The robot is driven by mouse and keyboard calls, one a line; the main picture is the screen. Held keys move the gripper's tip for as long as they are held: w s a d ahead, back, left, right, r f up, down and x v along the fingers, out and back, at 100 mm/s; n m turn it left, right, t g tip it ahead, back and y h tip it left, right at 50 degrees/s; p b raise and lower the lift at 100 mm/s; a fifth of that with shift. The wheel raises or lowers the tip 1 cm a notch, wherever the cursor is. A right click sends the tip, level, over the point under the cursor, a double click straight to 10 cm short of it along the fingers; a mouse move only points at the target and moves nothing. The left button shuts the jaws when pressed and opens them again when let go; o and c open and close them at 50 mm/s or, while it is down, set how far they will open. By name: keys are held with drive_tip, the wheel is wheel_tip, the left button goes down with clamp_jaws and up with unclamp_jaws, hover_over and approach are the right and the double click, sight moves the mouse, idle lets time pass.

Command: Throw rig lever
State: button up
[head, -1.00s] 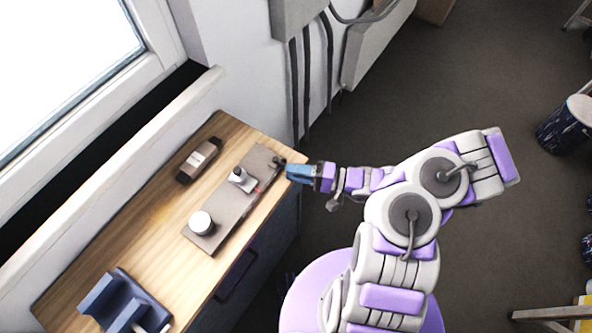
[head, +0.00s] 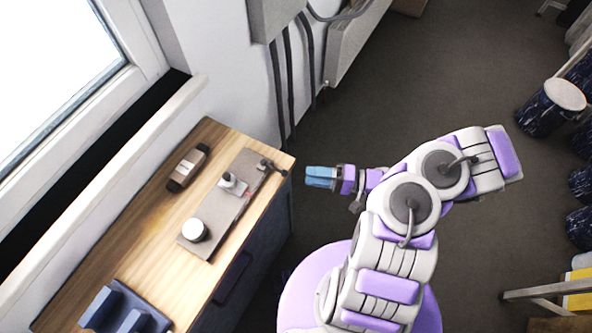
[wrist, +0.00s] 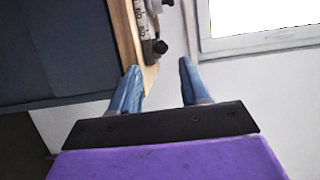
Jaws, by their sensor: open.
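The rig is a flat grey-brown plate (head: 228,208) on the wooden cabinet top, bearing a white round cap, a small metal block and a dark lever-like part (head: 268,165) at its end by the cabinet corner. In the wrist view a dark knob (wrist: 160,47) shows beyond my fingertips, by the wood edge; I cannot tell surely whether it is the lever's end. My gripper (head: 307,177) has blue fingers, open and empty, just right of the cabinet corner and apart from it. In the wrist view my gripper (wrist: 160,68) shows its fingers spread, with a gap between them.
A brown device (head: 188,168) and a blue cradle (head: 125,308) also lie on the cabinet top (head: 105,258). The window wall bounds the left side. The floor right of the cabinet is clear, with dark patterned drums (head: 545,112) at the far right.

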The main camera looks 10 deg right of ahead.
drive_tip(key=p+v, duration=0.1)
drive_tip(key=v, duration=0.7)
drive_tip(key=shift+d, duration=0.25)
drive_tip(key=s+a+r+n+g+h, duration=0.1)
drive_tip(key=a+r+n+g+h, duration=0.35)
drive_tip(key=r, duration=0.45)
drive_tip(key=s+a+r+n+g+h, duration=0.1)
drive_tip(key=s+a+r+n+g, duration=0.15)
drive_tip(key=a+r+g, duration=0.5)
drive_tip(key=s+d+r+m+t+h, duration=0.1)
drive_tip(key=s+d+r+t+h, duration=0.1)
drive_tip(key=s+r+h, duration=0.3)
drive_tip(key=s+d+r+m+t+h, duration=0.2)
drive_tip(key=s+r+h, duration=0.3)
drive_tip(key=s, duration=0.5)
drive_tip(key=shift+t+h, duration=0.3)
drive_tip(key=shift+h, duration=0.55)
drive_tip(key=shift+d+r, duration=0.1)
